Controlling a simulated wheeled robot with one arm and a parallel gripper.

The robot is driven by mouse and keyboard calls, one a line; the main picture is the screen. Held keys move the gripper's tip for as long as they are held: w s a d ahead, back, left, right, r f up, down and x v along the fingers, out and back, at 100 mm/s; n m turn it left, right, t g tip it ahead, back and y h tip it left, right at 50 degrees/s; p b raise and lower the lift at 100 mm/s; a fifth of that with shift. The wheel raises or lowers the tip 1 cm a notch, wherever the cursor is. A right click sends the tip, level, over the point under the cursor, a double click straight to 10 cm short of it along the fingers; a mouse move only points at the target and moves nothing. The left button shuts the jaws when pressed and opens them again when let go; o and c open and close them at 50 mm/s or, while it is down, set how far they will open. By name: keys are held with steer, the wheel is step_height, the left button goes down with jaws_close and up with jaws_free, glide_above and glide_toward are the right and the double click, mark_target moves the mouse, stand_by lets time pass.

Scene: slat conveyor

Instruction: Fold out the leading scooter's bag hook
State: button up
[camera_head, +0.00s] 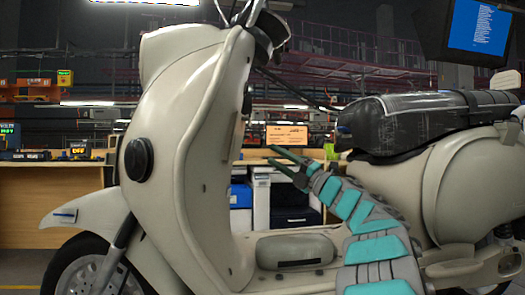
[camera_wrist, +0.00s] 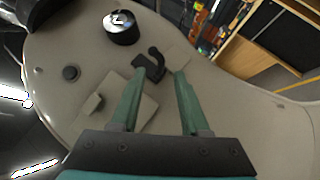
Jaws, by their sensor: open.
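The beige scooter (camera_head: 205,130) stands side-on, its front to the left. My gripper (camera_head: 271,156) reaches in over the footboard, its green fingers apart and pointing at the back of the front shield. In the wrist view, a small black hook (camera_wrist: 155,56) on a dark base sits on the beige panel. My open gripper (camera_wrist: 160,74) has one fingertip close by the hook's base and the other to its right, with nothing held. I cannot tell whether they touch or how far out the hook stands. The hook does not show clearly in the head view.
The black seat (camera_head: 430,120) is behind my arm. A wooden bench (camera_head: 50,205) stands beyond the scooter.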

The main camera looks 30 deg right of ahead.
mark_target(252, 147)
steer(key=shift+n+g+y, duration=0.8)
steer(key=shift+g, duration=0.1)
steer(key=shift+p+x, duration=1.25)
steer(key=shift+x, duration=3.1)
steer(key=shift+a+f, duration=0.1)
steer(key=shift+a, duration=0.05)
steer(key=shift+s, duration=0.1)
jaws_close()
